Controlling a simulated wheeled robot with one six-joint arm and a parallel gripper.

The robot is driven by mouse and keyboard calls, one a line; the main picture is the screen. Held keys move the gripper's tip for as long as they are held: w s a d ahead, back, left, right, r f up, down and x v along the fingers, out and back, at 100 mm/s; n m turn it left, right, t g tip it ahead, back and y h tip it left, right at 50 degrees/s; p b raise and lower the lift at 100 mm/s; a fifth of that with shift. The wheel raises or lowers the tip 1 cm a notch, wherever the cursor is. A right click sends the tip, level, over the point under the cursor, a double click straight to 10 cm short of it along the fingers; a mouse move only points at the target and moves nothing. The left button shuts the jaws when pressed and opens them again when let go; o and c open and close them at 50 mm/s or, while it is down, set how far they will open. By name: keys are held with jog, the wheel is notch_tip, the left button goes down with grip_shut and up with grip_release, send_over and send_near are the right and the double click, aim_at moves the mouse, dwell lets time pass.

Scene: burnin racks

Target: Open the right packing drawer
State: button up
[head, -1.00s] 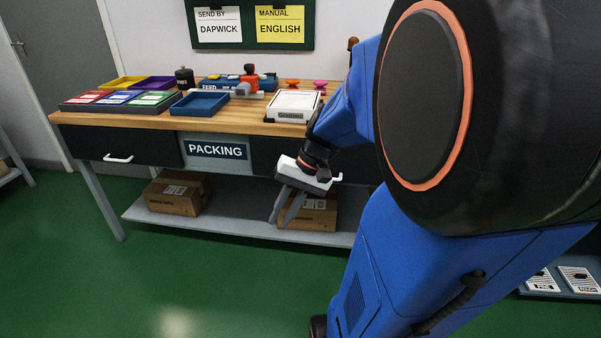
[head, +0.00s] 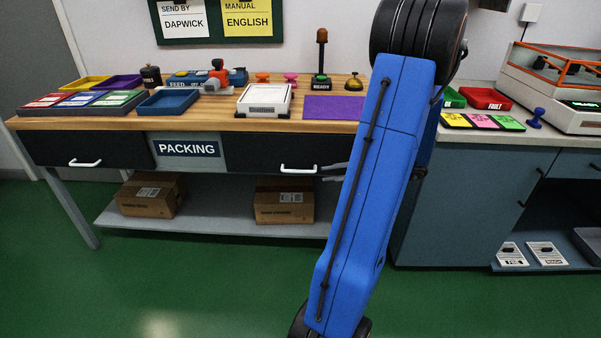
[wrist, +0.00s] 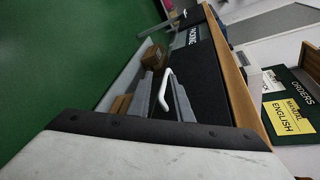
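The right packing drawer (head: 268,150) has a dark front, flush with the bench, and looks closed. Its white bar handle (head: 299,169) is low on the front. In the wrist view the handle (wrist: 165,90) appears between the two grey fingers of my gripper (wrist: 160,77), which are spread apart and hold nothing. In the head view the fingertips of my gripper (head: 334,172) show just right of the handle, level with it. The rest of my gripper is hidden behind my arm there. I cannot tell whether the fingers surround the handle or stop short of it.
The PACKING sign (head: 187,149) separates this drawer from the left drawer (head: 100,151), also closed. Cardboard boxes (head: 284,205) stand on the lower shelf (head: 225,225). A white tray (head: 264,101) and purple mat (head: 333,107) lie on the benchtop. Green floor in front is clear.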

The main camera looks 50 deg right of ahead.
jog(key=m+t+h, duration=0.1)
jog(key=m+t, duration=0.1)
send_near(306, 172)
jog(key=x, duration=1.2)
jog(key=shift+w, duration=0.1)
grip_shut()
